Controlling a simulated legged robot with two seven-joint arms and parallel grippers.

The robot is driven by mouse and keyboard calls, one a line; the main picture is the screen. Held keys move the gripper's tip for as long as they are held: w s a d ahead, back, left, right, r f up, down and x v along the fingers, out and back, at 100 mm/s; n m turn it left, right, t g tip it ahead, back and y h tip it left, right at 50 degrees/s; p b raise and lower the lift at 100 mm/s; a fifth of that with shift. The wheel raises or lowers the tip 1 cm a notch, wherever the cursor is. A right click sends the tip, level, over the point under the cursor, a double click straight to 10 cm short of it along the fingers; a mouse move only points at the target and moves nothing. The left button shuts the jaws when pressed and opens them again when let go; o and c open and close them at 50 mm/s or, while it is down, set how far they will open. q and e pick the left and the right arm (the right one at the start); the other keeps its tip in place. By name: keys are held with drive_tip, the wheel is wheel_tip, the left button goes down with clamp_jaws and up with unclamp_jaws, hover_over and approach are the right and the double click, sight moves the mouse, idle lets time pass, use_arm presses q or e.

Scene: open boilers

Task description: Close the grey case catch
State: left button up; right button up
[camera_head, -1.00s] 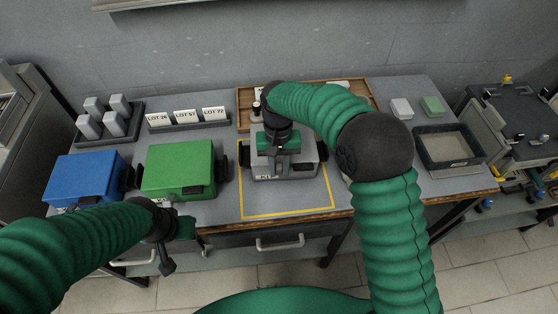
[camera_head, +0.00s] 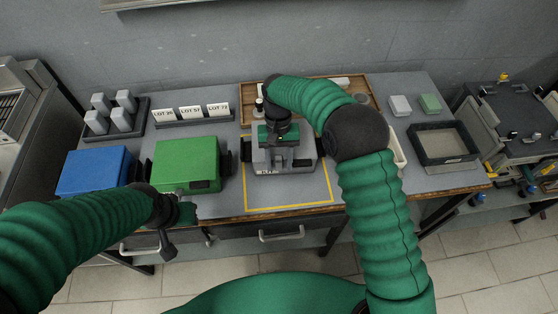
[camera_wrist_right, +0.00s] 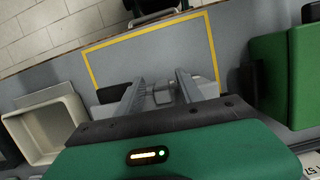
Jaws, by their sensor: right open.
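The grey case (camera_head: 265,165) sits inside the yellow outline on the table. My right gripper (camera_head: 285,150) is over it, pointing down. In the right wrist view my right gripper (camera_wrist_right: 160,85) is open, with its two fingers apart above the case. A small grey catch (camera_wrist_right: 162,96) shows between the fingers; I cannot tell whether they touch it. The far part of the case is hidden behind my gripper. My left gripper (camera_head: 180,222) is low, near the table's front edge below the green case; its jaws are too unclear to read.
A green case (camera_head: 187,160) and a blue case (camera_head: 93,170) stand to the left. A wooden tray (camera_head: 330,87) is behind. A black-rimmed bin (camera_head: 443,145) is at right. The yellow-outlined area (camera_head: 288,206) is bare in front of the grey case.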

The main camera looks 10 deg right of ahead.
drive_tip(key=p+v, duration=0.2)
drive_tip(key=v, duration=1.4)
drive_tip(key=shift+w+r, duration=0.2)
drive_tip(key=shift+r, duration=0.15)
drive_tip(key=s+d+f+t, duration=0.1)
drive_tip(key=s+d+f, duration=0.2)
drive_tip(key=s, duration=0.4)
drive_tip(key=s+d+f+t, duration=0.2)
drive_tip(key=s+d+f, duration=0.1)
drive_tip(key=s+d, duration=0.3)
drive_tip(key=s+d+f+t, duration=0.2)
drive_tip(key=s+d, duration=0.2)
drive_tip(key=s, duration=0.5)
drive_tip(key=shift+d+f+n, duration=0.2)
drive_tip(key=shift+f+n, duration=0.1)
drive_tip(key=shift+f, duration=0.1)
drive_tip(key=shift+w, duration=0.1)
